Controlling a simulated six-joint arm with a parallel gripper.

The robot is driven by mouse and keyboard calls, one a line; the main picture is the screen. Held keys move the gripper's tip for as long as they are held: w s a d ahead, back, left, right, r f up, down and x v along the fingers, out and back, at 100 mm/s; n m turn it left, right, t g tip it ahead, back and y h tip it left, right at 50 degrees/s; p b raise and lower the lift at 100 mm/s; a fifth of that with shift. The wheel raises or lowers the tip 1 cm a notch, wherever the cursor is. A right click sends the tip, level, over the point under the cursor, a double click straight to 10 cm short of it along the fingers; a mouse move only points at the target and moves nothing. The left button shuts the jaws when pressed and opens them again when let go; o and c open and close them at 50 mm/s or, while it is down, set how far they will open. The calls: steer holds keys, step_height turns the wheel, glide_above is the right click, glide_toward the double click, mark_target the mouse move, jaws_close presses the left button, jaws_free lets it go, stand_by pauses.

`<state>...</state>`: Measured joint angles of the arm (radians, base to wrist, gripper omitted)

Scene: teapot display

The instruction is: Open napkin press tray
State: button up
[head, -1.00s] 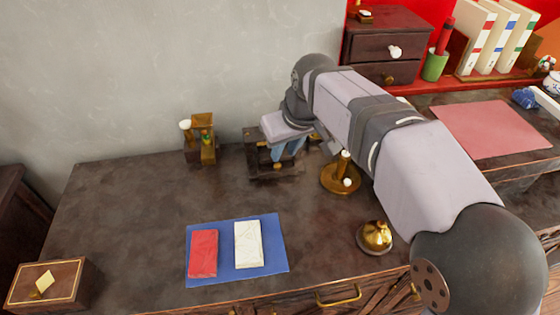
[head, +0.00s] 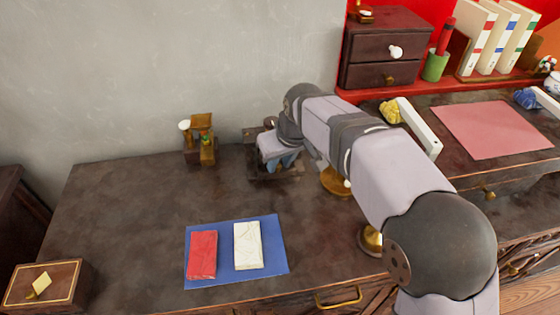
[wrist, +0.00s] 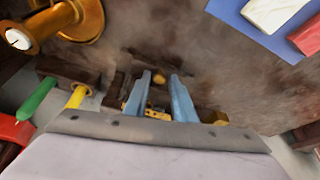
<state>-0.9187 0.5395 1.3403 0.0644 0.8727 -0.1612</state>
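The napkin press appears to be the dark wooden unit (head: 251,160) at the back of the dark table, against the wall. My gripper (head: 284,166) is low over it and hides much of it. In the wrist view, dark wood and brass parts of the press show around my gripper (wrist: 159,76). Its two blue fingers are apart. A small brass knob (wrist: 157,79) shows between the fingertips, with a gap on both sides; I cannot tell its exact depth. I cannot see clearly whether the tray is out.
A brass stand (head: 335,181) is close right of the gripper, partly behind my arm. A small brass-and-wood holder (head: 207,148) stands to the left. A blue mat (head: 277,262) with a red and a white packet lies in front. The left tabletop is clear.

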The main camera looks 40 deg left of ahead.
jaws_close()
steer(key=s+d+b, duration=0.4)
steer(key=s+d, duration=0.4)
steer(key=shift+s+d, duration=0.25)
steer(key=shift+s, duration=0.05)
steer(key=shift+s+d, duration=0.2)
steer(key=shift+d, duration=0.05)
jaws_free()
steer(key=p+v, duration=0.1)
steer(key=v, duration=0.6)
steer(key=shift+r, duration=0.2)
steer(key=shift+d+p, duration=0.15)
steer(key=shift+p, duration=0.15)
